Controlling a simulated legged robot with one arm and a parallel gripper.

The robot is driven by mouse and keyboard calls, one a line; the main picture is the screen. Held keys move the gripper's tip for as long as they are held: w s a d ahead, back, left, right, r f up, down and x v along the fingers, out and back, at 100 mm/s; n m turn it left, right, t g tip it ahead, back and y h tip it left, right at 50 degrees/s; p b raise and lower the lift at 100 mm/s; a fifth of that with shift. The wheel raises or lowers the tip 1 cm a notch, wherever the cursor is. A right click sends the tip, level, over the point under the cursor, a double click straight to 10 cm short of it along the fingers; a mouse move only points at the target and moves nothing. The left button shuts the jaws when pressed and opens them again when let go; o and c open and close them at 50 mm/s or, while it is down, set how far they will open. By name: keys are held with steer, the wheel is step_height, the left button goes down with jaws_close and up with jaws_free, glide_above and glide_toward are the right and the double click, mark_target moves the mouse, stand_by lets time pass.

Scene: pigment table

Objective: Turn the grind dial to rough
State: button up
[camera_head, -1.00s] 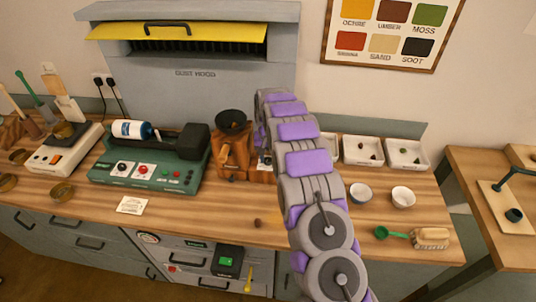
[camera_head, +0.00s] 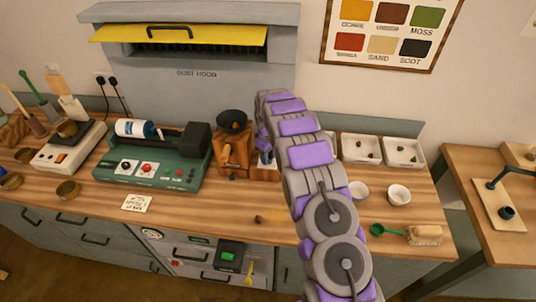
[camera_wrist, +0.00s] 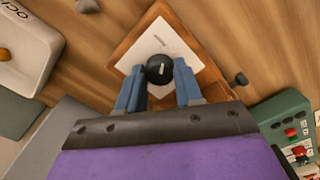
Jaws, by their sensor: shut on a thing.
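The grinder (camera_head: 234,155) is a wooden box with a black top, standing on the counter just left of my arm. In the wrist view, its dial (camera_wrist: 159,70) is a round black knob with a short white pointer mark, set on a pale plate (camera_wrist: 146,47) on the wooden body. The mark points roughly towards the top of that picture. My gripper (camera_wrist: 159,75) is shut on the dial, with one blue finger on each side of it. Markings on the plate are too small to read. In the head view, my arm hides most of the gripper and the dial.
A green machine (camera_head: 150,160) with knobs stands left of the grinder. White trays (camera_head: 404,151) and small white bowls (camera_head: 399,194) are right of my arm. A small brown lump (camera_head: 259,219) lies near the counter's front. The dust hood (camera_head: 195,75) rises behind.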

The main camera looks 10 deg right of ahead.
steer(key=shift+w+r+n+p, duration=0.15)
steer(key=shift+n+p, duration=0.15)
steer(key=shift+n, duration=0.8)
steer(key=o, duration=1)
steer(key=shift+r+p, duration=0.35)
steer(key=shift+r, duration=8.2)
